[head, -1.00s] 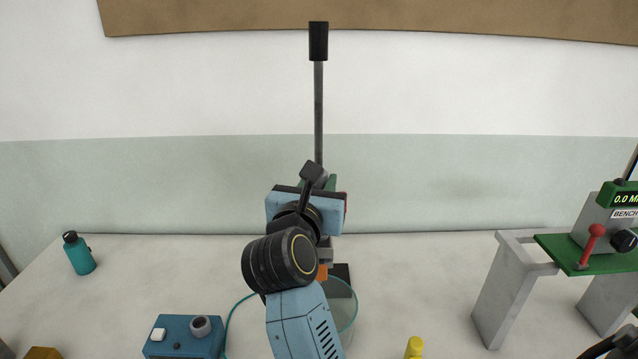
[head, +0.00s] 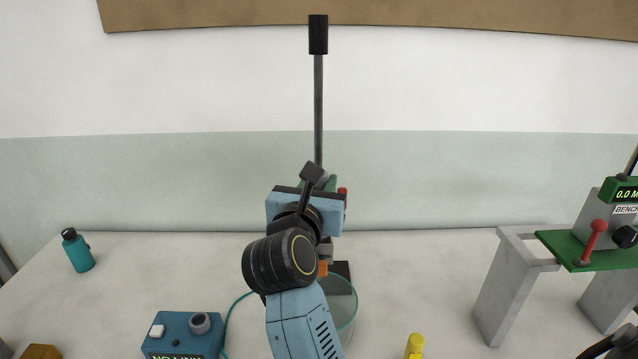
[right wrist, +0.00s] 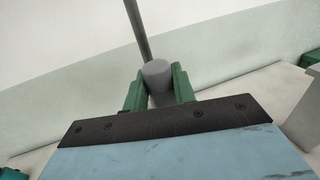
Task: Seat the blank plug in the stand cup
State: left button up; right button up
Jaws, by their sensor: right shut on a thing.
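My right gripper (head: 324,184) is at the middle of the head view, mostly hidden behind my own wrist. In the right wrist view its green fingers (right wrist: 159,88) are shut on a short grey cylinder, which looks like the blank plug (right wrist: 157,74). The plug's rounded side and top show between the fingers. Behind it a tall dark rod (head: 318,110) with a black top rises. I cannot make out the stand cup; my arm covers that area.
A clear round vessel (head: 354,316) stands partly behind my forearm. A blue box (head: 182,336) with knobs is at front left, a teal bottle (head: 78,252) farther left. A yellow object (head: 414,346) is at front. A grey bench (head: 497,290) with a green-based gauge (head: 598,262) is at right.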

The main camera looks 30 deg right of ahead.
jog(key=shift+f+b, duration=1.8)
jog(key=shift+f, duration=0.45)
jog(key=o, duration=1.1)
notch_tip(320, 180, up, 10)
jog(key=p, duration=0.9)
